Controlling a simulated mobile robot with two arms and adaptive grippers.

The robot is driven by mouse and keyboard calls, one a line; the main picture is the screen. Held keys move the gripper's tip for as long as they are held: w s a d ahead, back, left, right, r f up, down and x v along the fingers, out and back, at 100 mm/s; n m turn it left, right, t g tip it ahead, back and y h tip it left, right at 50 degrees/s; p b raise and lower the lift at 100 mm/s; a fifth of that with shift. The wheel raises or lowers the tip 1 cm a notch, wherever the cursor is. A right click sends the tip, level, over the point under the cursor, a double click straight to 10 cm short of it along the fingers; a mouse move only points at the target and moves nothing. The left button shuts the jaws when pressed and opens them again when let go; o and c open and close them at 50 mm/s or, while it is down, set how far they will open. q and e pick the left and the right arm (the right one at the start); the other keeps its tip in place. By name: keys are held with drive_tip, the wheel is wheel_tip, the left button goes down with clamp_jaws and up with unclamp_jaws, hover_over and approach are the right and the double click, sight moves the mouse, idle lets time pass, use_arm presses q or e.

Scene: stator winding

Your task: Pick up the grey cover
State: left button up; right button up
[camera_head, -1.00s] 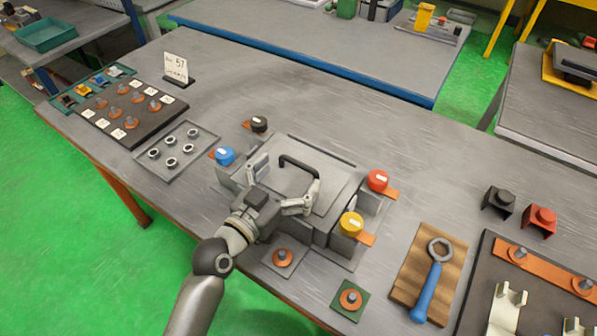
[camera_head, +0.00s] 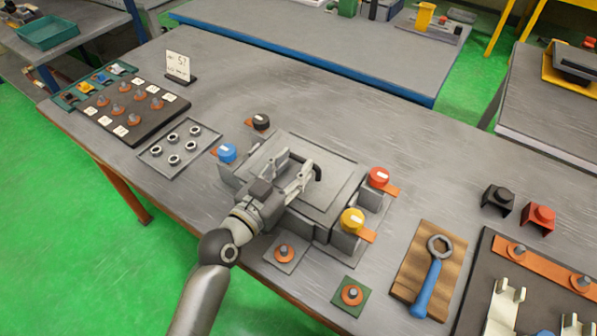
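The grey cover (camera_head: 335,193) is a flat square plate lying on top of the grey box on the workbench. Its dark arched handle (camera_head: 312,166) stands up from its middle. The cover looks level on the box. My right gripper is not in view.
Blue (camera_head: 227,153), black (camera_head: 261,121), red (camera_head: 379,177) and yellow (camera_head: 352,220) capped terminals surround the box. A wrench (camera_head: 431,275) lies on a wooden board at right. A tray of nuts (camera_head: 178,148) lies at left. The bench behind the box is clear.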

use_arm(q)
drive_tip(key=shift+s+d+f, duration=0.1)
drive_tip(key=shift+d+f, duration=0.1)
drive_tip(key=shift+f, duration=0.1)
clamp_jaws()
drive_tip(key=shift+d, duration=0.1)
drive_tip(key=shift+r, duration=0.15)
